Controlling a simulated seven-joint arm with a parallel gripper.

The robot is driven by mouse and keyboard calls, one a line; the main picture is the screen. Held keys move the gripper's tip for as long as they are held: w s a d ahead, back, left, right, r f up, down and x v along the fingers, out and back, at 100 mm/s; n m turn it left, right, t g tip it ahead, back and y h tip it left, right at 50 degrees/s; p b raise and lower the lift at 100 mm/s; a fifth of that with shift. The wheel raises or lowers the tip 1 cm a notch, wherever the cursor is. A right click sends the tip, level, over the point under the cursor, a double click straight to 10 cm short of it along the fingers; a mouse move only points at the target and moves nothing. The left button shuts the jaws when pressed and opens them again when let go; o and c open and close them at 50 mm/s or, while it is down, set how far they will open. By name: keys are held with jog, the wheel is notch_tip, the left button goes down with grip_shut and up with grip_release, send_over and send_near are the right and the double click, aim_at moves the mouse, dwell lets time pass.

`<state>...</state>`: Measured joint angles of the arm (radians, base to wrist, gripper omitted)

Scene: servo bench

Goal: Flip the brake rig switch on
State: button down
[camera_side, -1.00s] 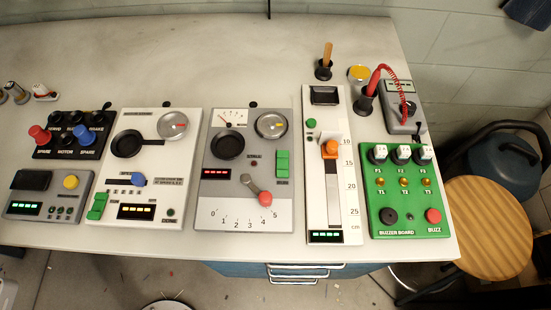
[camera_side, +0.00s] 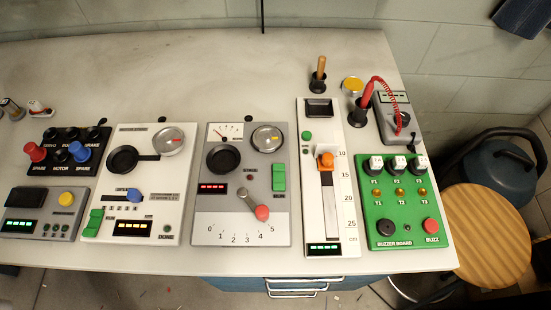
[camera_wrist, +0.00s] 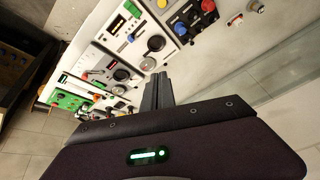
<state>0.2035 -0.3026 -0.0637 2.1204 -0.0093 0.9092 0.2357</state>
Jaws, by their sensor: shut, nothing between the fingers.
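The black switch panel (camera_side: 66,150) is at the left in the side view. It carries red and blue knobs in front and a back row labelled in part BRAKE. A small black toggle (camera_side: 101,123) stands at the back right, by that label; I cannot tell its position. In the wrist view the black panel (camera_wrist: 191,18) is at the top, right of centre, with its blue knob (camera_wrist: 180,28) nearest me. My gripper (camera_wrist: 158,84) shows in the wrist view with dark fingers together and empty. It appears apart from the panel. My gripper is not in the side view.
A white panel (camera_side: 175,195) and a grey panel (camera_side: 238,188) with a red-tipped lever stand to the right. Beyond are a slider panel (camera_side: 348,205) and a green buzzer board (camera_side: 405,215). The back of the bench (camera_side: 190,75) is clear.

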jog(key=w+d+f+m+g, duration=0.1)
jog(key=w+d+m, duration=0.15)
jog(key=d, duration=0.25)
jog(key=w+d+f+m, duration=0.1)
jog(key=w+d+m, duration=0.1)
jog(key=w+d, duration=0.3)
jog(key=m+g+h, duration=0.2)
jog(key=m+g, duration=0.1)
jog(key=m, duration=0.5)
send_over(279, 167)
jog(key=s+a, duration=0.1)
jog(key=a, duration=0.3)
notch_tip(279, 167, down, 11)
jog(key=shift+s+d, duration=0.15)
jog(key=shift+d, duration=0.05)
jog(key=x, duration=0.8)
jog(key=a+x, duration=0.1)
jog(key=x, duration=0.4)
jog(key=shift+f, duration=0.25)
jog(key=shift+w+f, duration=0.2)
jog(key=shift+f, duration=0.05)
